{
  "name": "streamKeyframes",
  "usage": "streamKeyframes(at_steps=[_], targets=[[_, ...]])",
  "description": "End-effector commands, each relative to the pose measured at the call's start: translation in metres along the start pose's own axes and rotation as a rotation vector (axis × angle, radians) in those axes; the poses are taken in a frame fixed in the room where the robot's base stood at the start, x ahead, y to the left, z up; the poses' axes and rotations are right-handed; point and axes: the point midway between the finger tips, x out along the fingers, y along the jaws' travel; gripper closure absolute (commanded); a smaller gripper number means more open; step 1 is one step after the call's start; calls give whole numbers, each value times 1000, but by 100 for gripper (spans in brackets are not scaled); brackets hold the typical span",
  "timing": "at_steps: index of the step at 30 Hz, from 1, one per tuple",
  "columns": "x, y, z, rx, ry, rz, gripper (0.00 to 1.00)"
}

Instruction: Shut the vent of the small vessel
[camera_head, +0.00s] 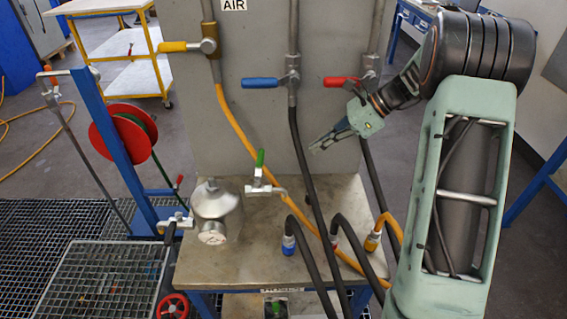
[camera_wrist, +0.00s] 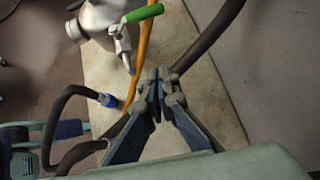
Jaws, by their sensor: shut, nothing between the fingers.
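The small vessel (camera_head: 217,203) is a silvery metal pot with a round gauge (camera_head: 212,233) on its front, standing on the left of the bench top. A small valve with a green lever (camera_head: 260,158) sits at its right side on a short pipe with an outlet. The lever stands upright, across the pipe, in the head view. In the wrist view the vessel (camera_wrist: 97,17) and green lever (camera_wrist: 143,13) are at the top. My gripper (camera_head: 314,149) is shut and empty, above and right of the lever, apart from it. Its closed fingers (camera_wrist: 159,76) show in the wrist view.
A grey panel behind carries yellow (camera_head: 174,47), blue (camera_head: 260,83) and red (camera_head: 336,82) valve handles. An orange hose (camera_head: 236,130) and black hoses (camera_head: 306,170) hang before it, near my gripper. A black-handled valve (camera_head: 170,230) is left of the vessel.

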Motion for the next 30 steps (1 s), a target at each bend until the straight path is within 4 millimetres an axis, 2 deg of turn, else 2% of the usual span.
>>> streamKeyframes(at_steps=[1,7,11,17,26,30], targets=[[4,0,-5,-5,-20,-2,100],[-9,3,8,-14,-84,4,100],[-8,4,12,-16,-94,7,100],[23,5,16,-15,-94,10,100],[87,6,21,-15,-93,10,100],[98,5,40,-16,-93,7,100]])
